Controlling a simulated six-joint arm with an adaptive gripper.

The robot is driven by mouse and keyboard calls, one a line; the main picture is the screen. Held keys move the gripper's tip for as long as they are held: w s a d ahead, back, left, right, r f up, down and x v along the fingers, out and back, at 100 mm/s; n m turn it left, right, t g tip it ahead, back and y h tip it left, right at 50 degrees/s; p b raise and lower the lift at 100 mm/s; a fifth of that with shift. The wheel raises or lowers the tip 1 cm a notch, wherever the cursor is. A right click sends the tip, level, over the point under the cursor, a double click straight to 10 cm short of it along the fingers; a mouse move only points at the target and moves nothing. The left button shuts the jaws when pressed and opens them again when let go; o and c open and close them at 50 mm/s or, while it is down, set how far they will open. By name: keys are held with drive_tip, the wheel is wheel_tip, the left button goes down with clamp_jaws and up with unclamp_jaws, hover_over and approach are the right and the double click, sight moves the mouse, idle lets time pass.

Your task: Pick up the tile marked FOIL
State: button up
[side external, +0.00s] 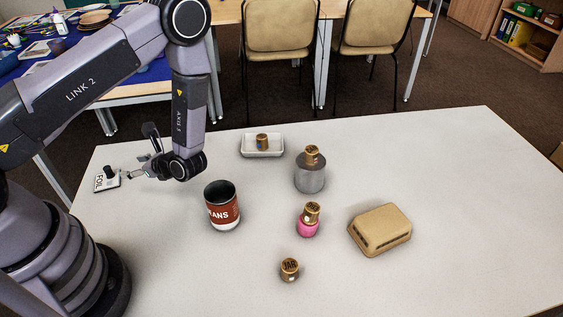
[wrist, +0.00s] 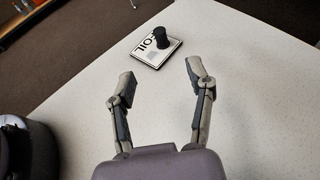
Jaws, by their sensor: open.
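The FOIL tile (side external: 107,184) is a flat white tile with dark lettering and a black knob on top. It lies on the table near the left edge in the side view. In the wrist view the tile (wrist: 146,52) lies ahead of my fingers, its black knob (wrist: 160,37) upright. My gripper (side external: 138,158) is in the air just to the right of the tile in the side view. In the wrist view my gripper (wrist: 160,77) has its two fingers wide apart with nothing between them. The fingertips look apart from the tile.
On the white table (side external: 450,160) stand a red-labelled can (side external: 222,207), a white tray (side external: 262,151) holding a small jar, a grey cylinder (side external: 310,179) and a pink pot (side external: 307,228) with brown tops, a small jar (side external: 289,269) and a tan box (side external: 380,230). The right side is clear.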

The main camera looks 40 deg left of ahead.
sight(108, 168)
drive_tip(key=shift+s+a+f, duration=0.1)
drive_tip(key=shift+a+f, duration=0.15)
drive_tip(key=shift+f, duration=0.15)
drive_tip(key=x, duration=1.3)
drive_tip(key=shift+s+a, duration=0.1)
drive_tip(key=shift+a, duration=0.05)
clamp_jaws()
drive_tip(key=shift+r, duration=0.15)
